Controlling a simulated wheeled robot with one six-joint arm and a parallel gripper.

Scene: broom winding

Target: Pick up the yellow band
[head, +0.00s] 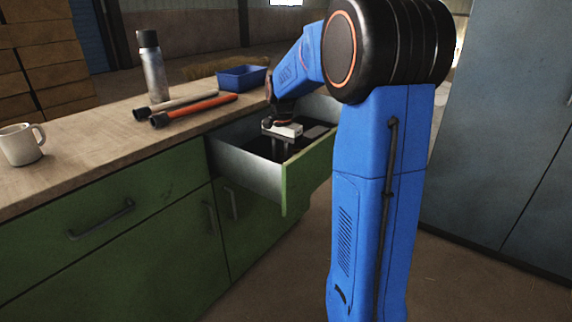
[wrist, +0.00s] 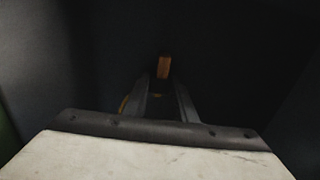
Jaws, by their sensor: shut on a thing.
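My gripper (head: 282,148) reaches down into the open drawer (head: 240,172) in the head view. In the dark wrist view, its two fingers (wrist: 164,88) point down into the drawer. A small bit of the yellow band (wrist: 157,96) shows between the fingers, and another yellow edge shows just left of the left finger. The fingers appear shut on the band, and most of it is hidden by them. The band cannot be made out in the head view.
A small orange-brown block (wrist: 163,67) lies beyond the fingertips. Drawer walls stand close around my gripper. On the worktop (head: 100,140) are a mug (head: 20,146), a flask (head: 153,68), a grey tube (head: 183,103), an orange tube (head: 205,106) and a blue tray (head: 241,78).

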